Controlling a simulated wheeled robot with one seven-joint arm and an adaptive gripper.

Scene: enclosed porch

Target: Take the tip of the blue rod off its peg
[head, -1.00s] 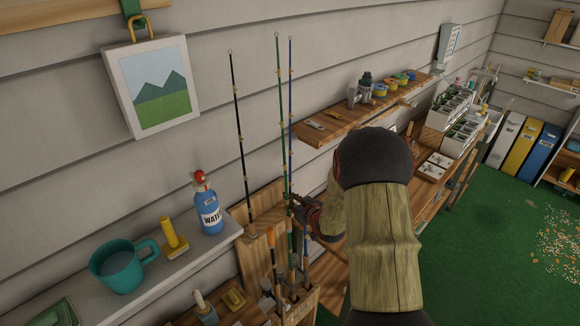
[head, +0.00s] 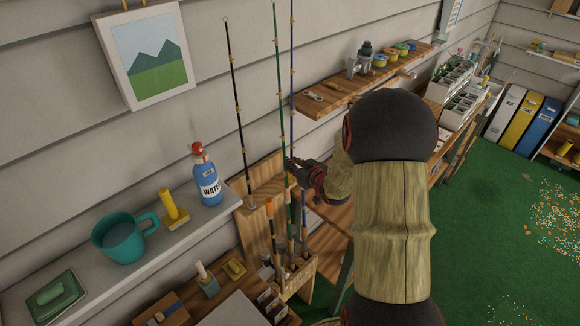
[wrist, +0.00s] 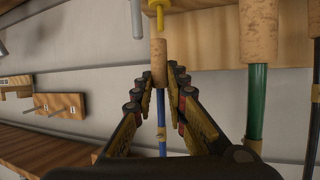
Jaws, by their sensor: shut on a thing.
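The blue rod (head: 292,100) stands close to upright beside the green rod (head: 279,80) in the head view; its top runs out of the picture. My gripper (head: 291,165) is on its lower part. In the wrist view my gripper (wrist: 159,76) is shut on the cork-coloured grip (wrist: 158,55) of the blue rod, and its blue shaft (wrist: 161,130) shows between the fingers. A yellow peg (wrist: 156,14) meets or nearly meets the grip's end; I cannot tell whether they touch. The green rod's cork grip (wrist: 259,30) is to the right, apart from my fingers.
A black rod (head: 236,100) stands left of the green one, at the wooden rack (head: 254,240). A ledge with a teal mug (head: 122,243) and blue bottle (head: 206,183) is at left. A wall shelf (head: 325,105) holding small items is behind my arm.

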